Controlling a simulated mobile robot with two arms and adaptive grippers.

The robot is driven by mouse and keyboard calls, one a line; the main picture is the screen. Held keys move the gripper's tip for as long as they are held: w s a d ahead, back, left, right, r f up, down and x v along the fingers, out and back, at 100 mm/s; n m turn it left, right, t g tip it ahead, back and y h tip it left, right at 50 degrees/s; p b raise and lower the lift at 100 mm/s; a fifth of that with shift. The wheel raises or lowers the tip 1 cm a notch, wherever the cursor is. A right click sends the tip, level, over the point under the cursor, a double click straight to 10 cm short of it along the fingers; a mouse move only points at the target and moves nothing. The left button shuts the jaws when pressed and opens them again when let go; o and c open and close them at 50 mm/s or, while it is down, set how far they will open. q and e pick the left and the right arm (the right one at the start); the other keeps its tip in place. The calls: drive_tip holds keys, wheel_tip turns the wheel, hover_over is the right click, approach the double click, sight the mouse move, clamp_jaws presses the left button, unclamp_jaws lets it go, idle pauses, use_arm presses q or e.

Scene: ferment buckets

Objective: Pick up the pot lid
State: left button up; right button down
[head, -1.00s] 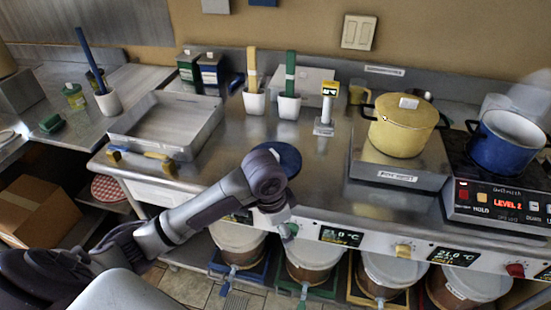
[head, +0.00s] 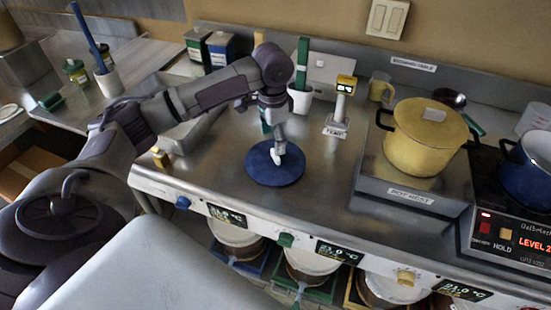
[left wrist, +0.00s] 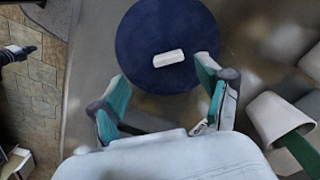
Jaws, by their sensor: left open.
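The pot lid (head: 268,172) is a flat dark blue disc lying on the steel counter, left of the yellow pot. In the left wrist view the lid (left wrist: 150,30) has a white block-shaped knob (left wrist: 169,58) at its middle. My left gripper (head: 277,155) reaches down over the lid, near its knob, and partly hides it in the head view. In the left wrist view its teal-padded fingers (left wrist: 160,92) are spread apart with nothing between them, and the knob lies beyond the fingertips. My right gripper is not in view.
A yellow lidded pot (head: 425,145) stands on a raised plate right of the lid. A blue pot (head: 528,170) sits on the hot plate at the right edge. Counter around the lid is clear.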

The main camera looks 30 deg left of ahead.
sight(275, 158)
use_arm(q)
drive_tip(key=shift+w+f, duration=0.2)
drive_tip(key=shift+f, duration=0.4)
drive_tip(key=shift+w+f, duration=0.15)
drive_tip(key=shift+f, duration=0.45)
drive_tip(key=shift+w+f+p, duration=0.2)
drive_tip(key=shift+f+p, duration=0.25)
drive_tip(key=shift+f, duration=0.6)
drive_tip(key=shift+w+a+f, duration=0.1)
drive_tip(key=shift+w+f, duration=0.1)
drive_tip(key=shift+f, duration=1.4)
drive_tip(key=shift+c, duration=0.2)
drive_tip(key=c, duration=1.3)
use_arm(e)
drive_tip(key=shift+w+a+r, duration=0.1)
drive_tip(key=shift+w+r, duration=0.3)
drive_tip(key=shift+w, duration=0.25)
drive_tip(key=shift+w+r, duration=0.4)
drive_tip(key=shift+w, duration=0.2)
use_arm(q)
drive_tip(key=shift+o, duration=0.2)
